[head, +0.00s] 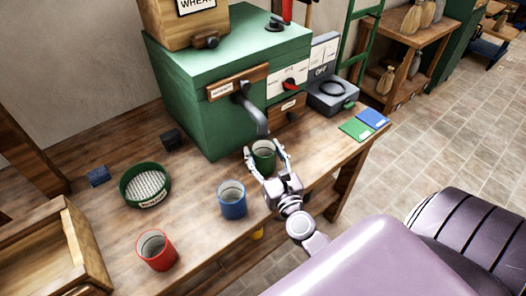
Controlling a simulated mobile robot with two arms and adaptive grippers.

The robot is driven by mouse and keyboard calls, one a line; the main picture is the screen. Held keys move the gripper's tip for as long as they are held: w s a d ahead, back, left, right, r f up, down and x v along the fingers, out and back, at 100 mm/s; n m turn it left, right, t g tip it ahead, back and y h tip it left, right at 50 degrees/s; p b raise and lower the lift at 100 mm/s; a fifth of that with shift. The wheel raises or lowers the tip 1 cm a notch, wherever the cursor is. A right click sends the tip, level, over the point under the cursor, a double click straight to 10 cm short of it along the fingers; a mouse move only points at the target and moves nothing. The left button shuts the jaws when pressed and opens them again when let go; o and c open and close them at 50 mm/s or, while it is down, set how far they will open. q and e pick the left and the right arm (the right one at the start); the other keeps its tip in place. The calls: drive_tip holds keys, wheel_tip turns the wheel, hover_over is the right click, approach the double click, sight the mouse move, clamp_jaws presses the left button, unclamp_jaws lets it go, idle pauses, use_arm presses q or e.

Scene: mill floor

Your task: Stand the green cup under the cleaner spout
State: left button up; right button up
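The green cup (264,158) is upright at the front of the green machine (205,115), on or just above the wooden bench. The dark, bent spout (254,117) comes out below a small label on the machine. Its lower end is right over or just behind the cup's mouth. My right gripper (263,150) reaches in from the front, with one finger on each side of the cup and both seeming to touch it. The cup's lower front is partly hidden by the gripper. My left gripper is not in view.
A blue cup (232,200) stands left of my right gripper, and a red cup (156,250) stands nearer the front edge. A round green sieve (145,185) and a wooden tray (75,240) are on the left. Green and blue cards (356,129) lie at the bench's right end.

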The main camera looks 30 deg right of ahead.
drive_tip(key=shift+o, duration=1)
drive_tip(key=shift+r, duration=0.2)
drive_tip(key=shift+s+a+f, duration=0.1)
drive_tip(key=shift+s+f, duration=0.05)
drive_tip(key=shift+s, duration=0.15)
drive_tip(key=b+v, duration=0.3)
drive_tip(key=v, duration=0.7)
drive_tip(key=shift+b, duration=0.3)
drive_tip(key=shift+v, duration=0.75)
drive_tip(key=shift+a, duration=0.1)
